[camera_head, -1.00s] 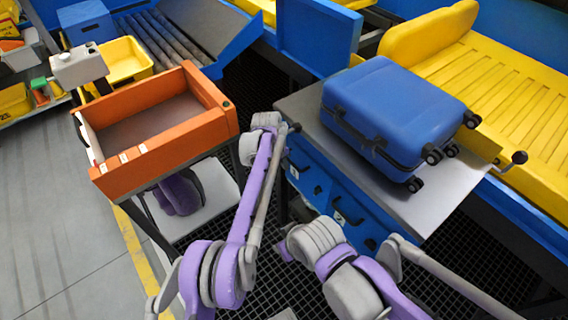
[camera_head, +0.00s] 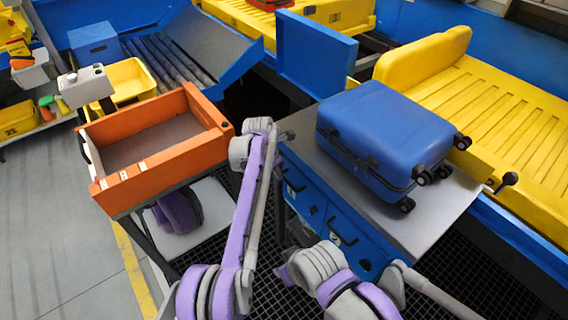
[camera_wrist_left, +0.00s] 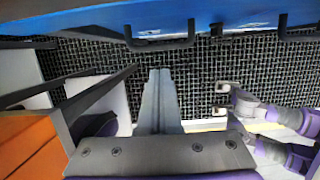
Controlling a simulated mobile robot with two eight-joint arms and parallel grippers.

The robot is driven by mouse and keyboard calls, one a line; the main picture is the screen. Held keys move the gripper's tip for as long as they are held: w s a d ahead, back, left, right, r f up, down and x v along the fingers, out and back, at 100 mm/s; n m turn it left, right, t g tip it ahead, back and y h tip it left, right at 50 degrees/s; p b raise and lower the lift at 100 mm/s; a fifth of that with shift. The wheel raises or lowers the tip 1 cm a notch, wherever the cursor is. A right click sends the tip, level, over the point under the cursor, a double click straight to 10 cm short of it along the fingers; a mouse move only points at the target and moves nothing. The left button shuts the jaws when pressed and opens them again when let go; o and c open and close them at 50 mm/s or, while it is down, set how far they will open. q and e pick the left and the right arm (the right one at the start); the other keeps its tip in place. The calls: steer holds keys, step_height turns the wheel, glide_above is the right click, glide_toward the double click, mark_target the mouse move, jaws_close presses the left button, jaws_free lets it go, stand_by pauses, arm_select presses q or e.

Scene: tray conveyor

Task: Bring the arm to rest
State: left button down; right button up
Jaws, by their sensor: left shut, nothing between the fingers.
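My left arm reaches up from the bottom middle in the head view, with purple and grey links. My right arm is folded low in the middle of the head view. Its gripper (camera_head: 288,272) is partly hidden behind its own links, and its jaws do not show clearly.
A blue suitcase (camera_head: 388,128) lies on the cabinet top. An orange open-topped box (camera_head: 165,172) stands on a stand at left. A yellow conveyor tray (camera_head: 510,115) is behind the suitcase. Blue drawers with handles (camera_wrist_left: 155,42) are close to the left gripper. The mesh floor between is open.

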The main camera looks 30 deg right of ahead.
arm_select(q)
steer(key=d+r+p, duration=0.2)
steer(key=r+p, duration=0.1)
steer(key=shift+r, duration=0.3)
